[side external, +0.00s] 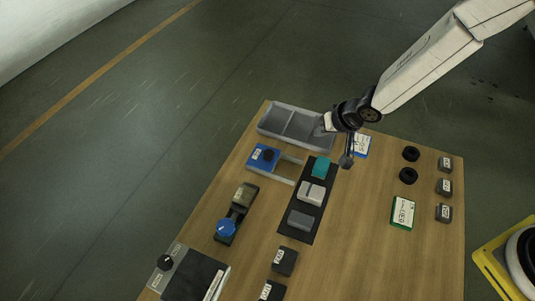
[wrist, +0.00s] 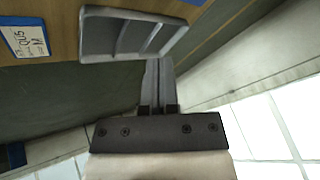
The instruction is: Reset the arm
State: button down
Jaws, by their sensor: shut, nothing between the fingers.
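My gripper (side external: 346,161) is at the far end of the wooden table, to the right of the grey divided tray and close to a blue-edged card in the picture. Its fingers point downward, and its exact height above the table is hard to judge. In the wrist view, my gripper (wrist: 158,64) shows with its narrow fingers together and nothing between them. The grey tray (wrist: 134,14) is beyond the fingertips there, and the blue-edged card (wrist: 26,39) is at the upper left.
The wooden table (side external: 345,240) holds a black mat (side external: 297,235) with teal, pale and grey blocks, a blue-knobbed device (side external: 226,228), a blue block (side external: 262,157), black rings (side external: 409,175), a green-edged card (side external: 403,212) and several dark blocks. A yellow-framed object (side external: 490,262) stands at the right.

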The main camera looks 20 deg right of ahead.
jog(key=s+d+r+n+g+h, duration=0.1)
jog(key=s+d+r, duration=0.4)
jog(key=s+d, duration=0.2)
jog(key=s+d+r+n+g+h, duration=0.1)
jog(key=s+d+r+g, duration=0.1)
jog(key=s+d+r, duration=0.2)
jog(key=s+d, duration=0.3)
jog(key=s, duration=0.4)
jog(key=shift+s+d+r+h, duration=0.25)
jog(key=shift+d+r+h, duration=0.05)
jog(key=shift+d+r, duration=0.1)
